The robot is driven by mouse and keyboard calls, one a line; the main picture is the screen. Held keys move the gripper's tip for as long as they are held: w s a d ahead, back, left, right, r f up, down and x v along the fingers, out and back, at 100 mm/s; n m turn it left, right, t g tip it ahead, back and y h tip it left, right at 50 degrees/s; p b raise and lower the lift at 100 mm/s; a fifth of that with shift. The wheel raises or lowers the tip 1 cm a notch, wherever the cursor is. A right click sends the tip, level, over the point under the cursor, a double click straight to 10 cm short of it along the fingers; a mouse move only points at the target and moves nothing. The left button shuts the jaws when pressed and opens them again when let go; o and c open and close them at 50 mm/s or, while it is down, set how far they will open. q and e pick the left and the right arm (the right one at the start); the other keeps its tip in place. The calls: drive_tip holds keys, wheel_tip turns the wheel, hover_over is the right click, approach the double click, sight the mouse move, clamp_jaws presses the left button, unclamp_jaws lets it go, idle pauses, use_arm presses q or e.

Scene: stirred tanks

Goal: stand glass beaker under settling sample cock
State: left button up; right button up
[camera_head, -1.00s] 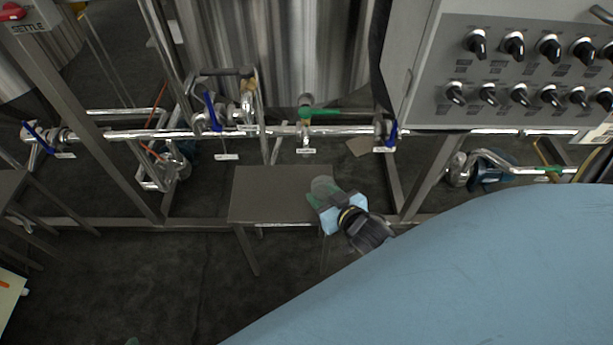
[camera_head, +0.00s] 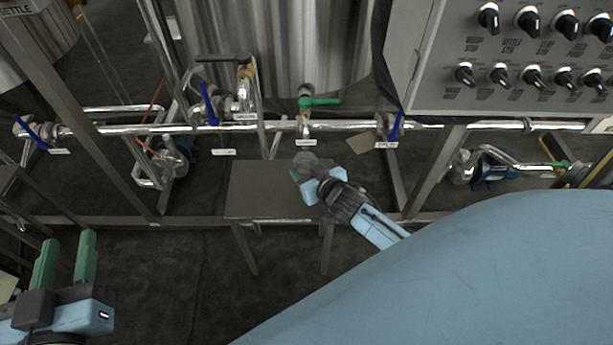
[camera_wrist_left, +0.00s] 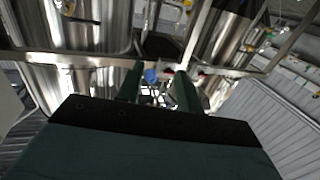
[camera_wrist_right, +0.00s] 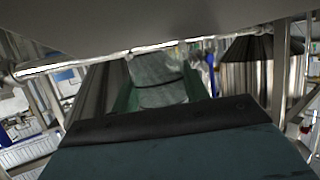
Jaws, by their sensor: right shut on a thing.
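The clear glass beaker (camera_head: 305,159) is held in my right gripper (camera_head: 307,178), over the back right part of a small grey stand (camera_head: 252,190). In the right wrist view the beaker (camera_wrist_right: 160,82) sits between the green fingers. I cannot tell whether its base touches the stand. The sample cock (camera_head: 305,124), with a green handle (camera_head: 322,102) and a small label under it, is on the pipe just behind and above the beaker. My left gripper (camera_head: 66,260) is open and empty at the lower left, away from the stand.
A steel pipe (camera_head: 180,129) with blue-handled valves (camera_head: 208,103) runs behind the stand. A steel tank (camera_head: 280,50) stands behind it. A control panel (camera_head: 520,60) with several black knobs is at upper right. Frame legs flank the stand; the dark floor in front is clear.

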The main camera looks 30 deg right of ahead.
use_arm(q)
drive_tip(key=shift+s+d+r+t+h+b, duration=0.1)
drive_tip(key=shift+r+t+h+b, duration=0.1)
drive_tip(key=shift+r+t, duration=0.45)
drive_tip(key=shift+s+d+r+t+h+b, duration=0.1)
drive_tip(key=shift+d+r+t+h, duration=0.2)
drive_tip(key=shift+r, duration=0.6)
drive_tip(key=shift+s+a+r+t+h+b, duration=0.1)
drive_tip(key=shift+r+t, duration=0.45)
drive_tip(key=shift+r, duration=0.2)
use_arm(e)
drive_tip(key=shift+f, duration=0.7)
drive_tip(key=shift+f, duration=0.15)
drive_tip(key=o, duration=1)
use_arm(q)
drive_tip(key=shift+r, duration=0.25)
use_arm(e)
drive_tip(key=shift+o, duration=0.2)
